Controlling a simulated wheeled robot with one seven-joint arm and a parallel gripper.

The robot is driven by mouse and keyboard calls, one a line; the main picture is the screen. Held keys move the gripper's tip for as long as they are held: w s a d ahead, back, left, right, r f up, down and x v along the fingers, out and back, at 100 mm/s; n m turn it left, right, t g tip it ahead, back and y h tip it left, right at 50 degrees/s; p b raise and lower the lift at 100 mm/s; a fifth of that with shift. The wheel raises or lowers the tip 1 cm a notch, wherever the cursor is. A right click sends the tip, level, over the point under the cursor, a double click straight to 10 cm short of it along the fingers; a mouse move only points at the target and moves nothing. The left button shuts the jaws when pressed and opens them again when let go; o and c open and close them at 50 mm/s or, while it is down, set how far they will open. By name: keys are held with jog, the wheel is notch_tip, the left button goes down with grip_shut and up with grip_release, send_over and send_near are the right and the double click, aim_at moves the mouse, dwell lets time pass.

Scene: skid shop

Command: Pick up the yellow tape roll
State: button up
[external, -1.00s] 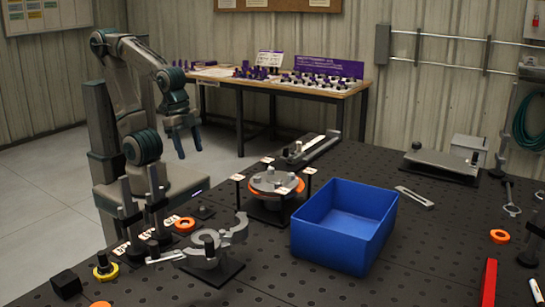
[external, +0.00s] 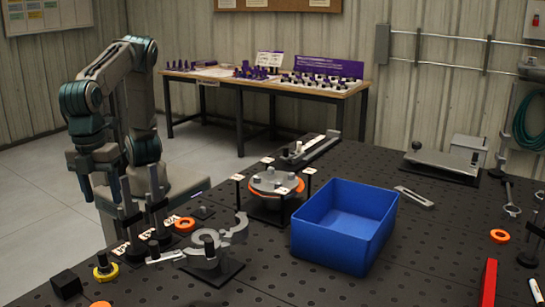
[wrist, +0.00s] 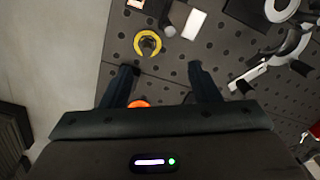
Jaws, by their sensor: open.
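The yellow tape roll (external: 106,272) lies on the dark perforated table near its front left edge. A short dark piece with a grey top shows at its middle; I cannot tell if it stands inside the ring. In the wrist view the roll (wrist: 147,54) is a yellow ring ahead of my fingertips, a little left of centre. My gripper (external: 104,198) hangs above the table's left edge, fingers down, apart from the roll. The wrist view shows its two fingers (wrist: 163,78) spread with nothing held between them.
A black block (external: 66,284) lies left of the roll. Upright posts and a grey clamp fixture (external: 208,250) stand to its right. Orange rings (external: 185,225) lie nearby; one (wrist: 138,103) is partly hidden by my gripper. A blue bin (external: 345,225) stands mid-table.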

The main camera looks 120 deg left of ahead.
aim_at(101, 252)
jog(key=d+f, duration=0.1)
jog(key=f, duration=0.2)
jog(key=d+f, duration=0.1)
jog(key=f, duration=0.3)
jog(key=s+d+f, duration=0.1)
jog(key=f, duration=0.2)
jog(key=shift+d+f, duration=0.1)
jog(key=shift+f, duration=0.1)
jog(key=shift+w+f+p, duration=0.15)
jog(key=shift+f+p, duration=0.25)
jog(key=shift+f, duration=2.55)
jog(key=c, duration=1.1)
